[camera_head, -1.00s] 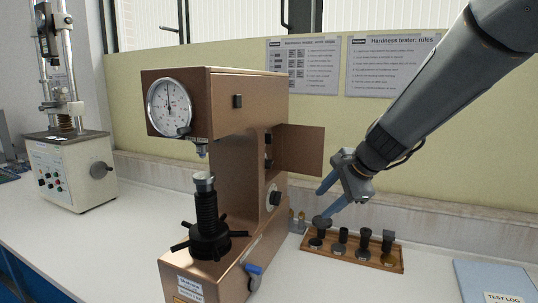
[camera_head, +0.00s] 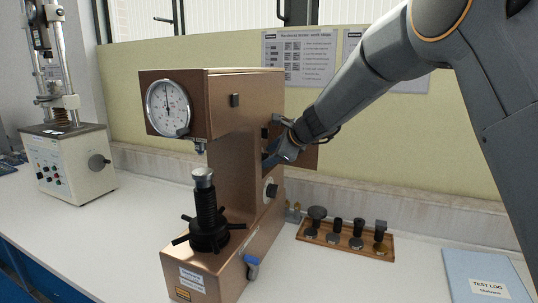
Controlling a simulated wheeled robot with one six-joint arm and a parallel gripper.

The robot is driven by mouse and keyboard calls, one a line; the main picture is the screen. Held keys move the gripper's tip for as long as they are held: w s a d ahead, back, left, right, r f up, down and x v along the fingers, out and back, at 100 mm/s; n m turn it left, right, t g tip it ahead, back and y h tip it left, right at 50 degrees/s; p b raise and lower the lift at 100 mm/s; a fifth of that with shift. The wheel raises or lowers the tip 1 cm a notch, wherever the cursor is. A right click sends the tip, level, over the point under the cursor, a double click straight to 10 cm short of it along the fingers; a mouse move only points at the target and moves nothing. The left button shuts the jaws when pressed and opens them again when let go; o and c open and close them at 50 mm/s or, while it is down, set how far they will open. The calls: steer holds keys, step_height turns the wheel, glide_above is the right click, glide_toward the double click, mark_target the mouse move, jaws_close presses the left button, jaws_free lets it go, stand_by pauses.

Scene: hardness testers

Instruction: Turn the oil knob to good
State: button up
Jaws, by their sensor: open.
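The copper-coloured hardness tester (camera_head: 235,108) stands on the white bench, with a round dial gauge (camera_head: 168,108) on its head. A black round knob on a pale plate (camera_head: 270,190) is on its right side, low on the column. I cannot tell whether this is the oil knob, and no "good" mark is readable. My gripper (camera_head: 273,142) is open at the upper right side of the column, above that knob, in front of the copper side panel (camera_head: 306,158). Its fingers point left toward the column; I cannot tell whether they touch it. The gripper hides part of the column's side.
A wooden rack (camera_head: 348,248) with several dark-topped pieces stands right of the tester. A test log (camera_head: 487,280) lies at the far right. A blue-handled lever (camera_head: 252,264) sticks out low on the tester. Another testing machine (camera_head: 68,160) stands at left.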

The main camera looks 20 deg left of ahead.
steer(key=shift+w+a+f, duration=0.1)
steer(key=c, duration=1.1)
steer(key=shift+o, duration=0.2)
steer(key=t+b, duration=0.1)
steer(key=b, duration=0.6)
steer(key=shift+f+n, duration=0.3)
steer(key=shift+f, duration=0.05)
steer(key=n+t+b, duration=0.1)
steer(key=b, duration=0.7)
steer(key=n+t+b, duration=0.1)
steer(key=b, duration=0.7)
steer(key=f+n+t+y+b, duration=0.1)
steer(key=t+b, duration=0.1)
steer(key=b, duration=0.6)
steer(key=shift+s+b, duration=0.3)
steer(key=n+t+y+b, duration=0.1)
steer(key=t+b, duration=0.1)
steer(key=b, duration=1)
steer(key=shift+f+n, duration=0.15)
steer(key=shift+n, duration=0.25)
steer(key=shift+s+r+n+t+y+b, duration=0.1)
steer(key=shift+r+n+t+y+b, duration=0.2)
steer(key=shift+b, duration=1.75)
steer(key=shift+f, duration=0.1)
